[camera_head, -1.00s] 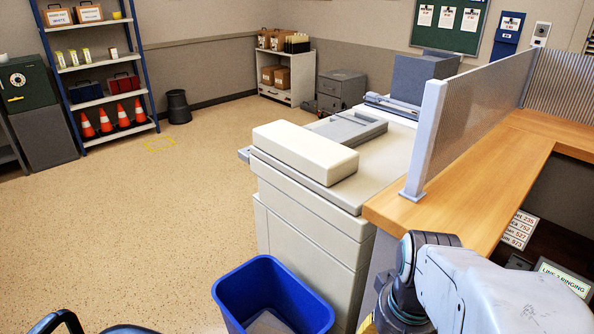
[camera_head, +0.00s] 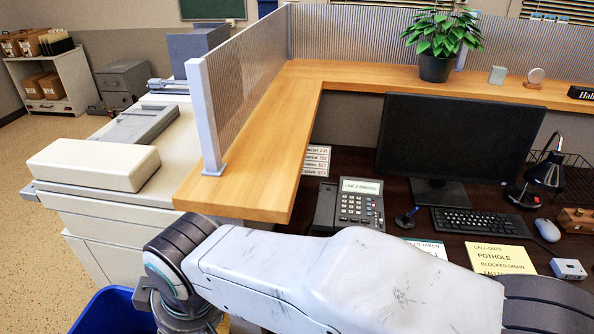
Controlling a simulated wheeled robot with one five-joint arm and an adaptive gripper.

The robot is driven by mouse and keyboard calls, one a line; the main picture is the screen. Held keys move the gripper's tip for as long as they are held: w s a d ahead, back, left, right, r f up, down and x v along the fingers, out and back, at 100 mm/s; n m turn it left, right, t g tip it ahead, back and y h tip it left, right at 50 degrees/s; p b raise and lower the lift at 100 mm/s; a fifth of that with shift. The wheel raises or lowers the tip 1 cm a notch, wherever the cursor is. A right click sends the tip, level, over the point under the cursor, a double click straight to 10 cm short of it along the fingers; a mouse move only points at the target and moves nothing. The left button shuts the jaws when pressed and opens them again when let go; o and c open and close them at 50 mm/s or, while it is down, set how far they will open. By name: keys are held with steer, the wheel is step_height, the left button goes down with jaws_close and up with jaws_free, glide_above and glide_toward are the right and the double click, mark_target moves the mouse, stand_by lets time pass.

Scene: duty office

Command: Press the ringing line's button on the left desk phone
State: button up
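A dark desk phone (camera_head: 350,206) stands on the dark desk, left of the monitor. Its raised display (camera_head: 361,186) reads what looks like "LINE 2 RINGING". A keypad and rows of buttons show below the display; the handset lies on its left side. Single line buttons are too small to tell apart. My white arm crosses the lower part of the view, in front of the desk and nearer than the phone. My gripper itself is not in view.
A wooden ledge (camera_head: 257,160) with a ribbed screen (camera_head: 240,100) overhangs left of the phone. A monitor (camera_head: 455,138), keyboard (camera_head: 478,220), pen holder (camera_head: 406,219) and yellow note (camera_head: 488,254) lie to the right. A copier (camera_head: 100,165) and blue bin (camera_head: 110,314) stand left.

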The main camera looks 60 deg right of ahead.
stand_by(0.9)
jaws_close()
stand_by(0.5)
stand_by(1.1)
